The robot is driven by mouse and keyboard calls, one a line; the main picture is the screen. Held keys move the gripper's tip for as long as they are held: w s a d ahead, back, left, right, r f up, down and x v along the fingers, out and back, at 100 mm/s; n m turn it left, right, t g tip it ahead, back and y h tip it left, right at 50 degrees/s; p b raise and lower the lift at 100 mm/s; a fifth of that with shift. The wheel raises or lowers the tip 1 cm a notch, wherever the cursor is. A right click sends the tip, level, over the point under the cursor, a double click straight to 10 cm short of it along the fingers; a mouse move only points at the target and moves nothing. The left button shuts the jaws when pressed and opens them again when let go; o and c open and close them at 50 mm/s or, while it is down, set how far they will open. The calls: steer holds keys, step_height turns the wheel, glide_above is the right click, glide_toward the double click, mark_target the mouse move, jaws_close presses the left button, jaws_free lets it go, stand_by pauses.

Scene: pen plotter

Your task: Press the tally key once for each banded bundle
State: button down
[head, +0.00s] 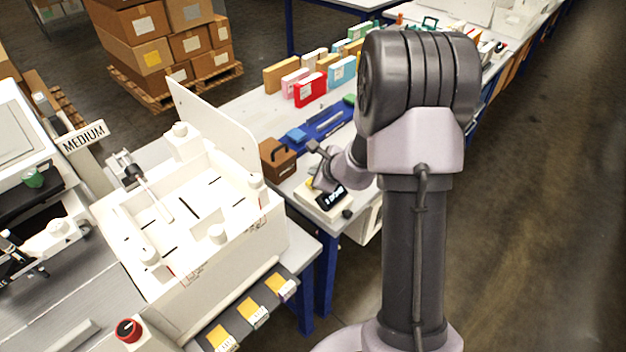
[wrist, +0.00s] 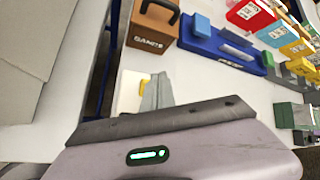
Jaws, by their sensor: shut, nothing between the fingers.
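The tally counter is a pale box (head: 322,207) with a dark lettered display (head: 333,198) at the near edge of the far bench. Its yellow key (wrist: 144,87) shows beside my fingers in the wrist view. My gripper (head: 318,166) is shut and empty, low over the counter; whether it touches the key I cannot tell. Orange-and-white pieces, perhaps the banded bundles, lie in the dark front tray of the white machine: one at the left (head: 221,338), one in the middle (head: 252,312), one at the right (head: 281,286). Their bands are too small to make out.
The white machine (head: 240,250) with a raised lid stands left of the counter. A brown box with a handle (head: 278,160) and a blue tray (head: 325,126) are behind the counter. A red labelled box (head: 310,88) stands among several coloured ones farther back. Open floor lies at right.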

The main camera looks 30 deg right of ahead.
steer(key=shift+r+p, duration=1.35)
steer(key=shift+r, duration=0.85)
stand_by(0.7)
